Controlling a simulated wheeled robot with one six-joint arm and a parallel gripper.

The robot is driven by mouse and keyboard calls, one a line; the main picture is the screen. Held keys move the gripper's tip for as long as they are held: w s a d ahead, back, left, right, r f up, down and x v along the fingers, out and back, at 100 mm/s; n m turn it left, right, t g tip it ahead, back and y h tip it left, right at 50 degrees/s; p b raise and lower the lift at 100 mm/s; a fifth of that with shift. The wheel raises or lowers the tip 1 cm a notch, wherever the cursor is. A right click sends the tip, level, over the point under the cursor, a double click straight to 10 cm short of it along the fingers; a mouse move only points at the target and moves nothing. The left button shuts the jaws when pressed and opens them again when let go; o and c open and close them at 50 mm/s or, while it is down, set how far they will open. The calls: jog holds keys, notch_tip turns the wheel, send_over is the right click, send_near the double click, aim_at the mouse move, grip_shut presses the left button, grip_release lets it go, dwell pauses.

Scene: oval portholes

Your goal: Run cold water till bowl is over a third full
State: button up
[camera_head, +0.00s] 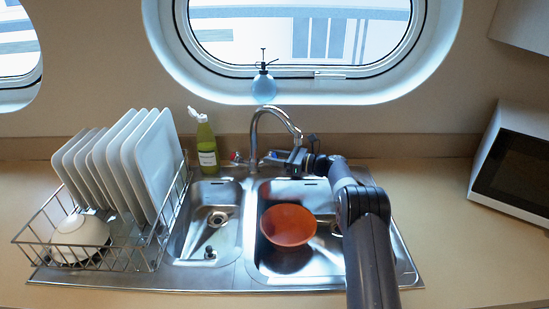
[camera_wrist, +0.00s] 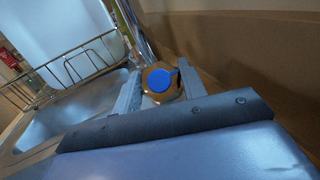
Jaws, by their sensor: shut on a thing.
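The orange bowl (camera_head: 288,225) sits upright in the right sink basin; I cannot make out any water in it. The curved metal tap (camera_head: 254,135) stands behind the sink, its spout reaching out toward the right basin. I see no clear stream from it. The blue-marked cold knob (camera_wrist: 160,80) shows between my fingers in the wrist view. My gripper (camera_head: 277,157), which also shows in the wrist view (camera_wrist: 161,88), is shut on this knob, right of the tap's base. The red-marked knob (camera_head: 237,156) is on the tap's left. My gripper hides most of the cold knob in the head view.
The left basin (camera_head: 212,215) is empty. A wire dish rack (camera_head: 120,245) with several white plates and a white bowl (camera_head: 80,238) stands at the left. A green bottle (camera_head: 206,145) is behind the sink, a blue spray bottle (camera_head: 264,87) on the sill, a microwave (camera_head: 515,165) at right.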

jog(key=shift+c, duration=0.9)
jog(key=shift+f, duration=0.1)
jog(key=shift+n+b, duration=0.3)
jog(key=shift+b, duration=0.15)
jog(key=shift+f+n+g+b, duration=0.15)
jog(key=shift+n+g+b, duration=0.15)
jog(key=shift+b, duration=0.1)
jog(key=shift+r+n+g+b, duration=0.25)
jog(key=shift+n+g+b, duration=0.1)
jog(key=shift+n+g, duration=0.5)
jog(key=shift+n+y, duration=0.25)
jog(key=shift+y, duration=0.05)
jog(key=o, duration=1)
jog(key=shift+c, duration=0.2)
